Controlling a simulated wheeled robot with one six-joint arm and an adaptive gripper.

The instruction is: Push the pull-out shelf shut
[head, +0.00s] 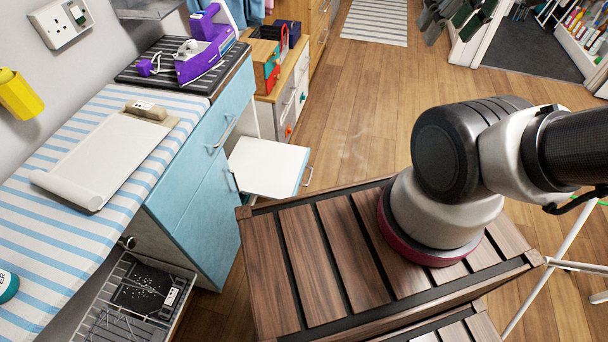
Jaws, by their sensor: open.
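The pull-out shelf (268,164) is a flat white board with a thin blue front edge and a metal handle at its right end. It sticks out to the right from the row of units, just beyond the light blue cabinet (205,190). Its top looks bare. The near blue cabinet front hides part of its left side. My arm rises at the right of the picture and runs out of the right edge. My gripper is outside the picture, so its place relative to the shelf cannot be seen.
A striped worktop (60,230) runs along the left, holding a paper roll (100,160). A purple iron (205,45) stands on a dark mat behind it. A wire basket (130,300) sits below. Wooden floor (365,110) is clear right of the shelf. A white rack stands far right.

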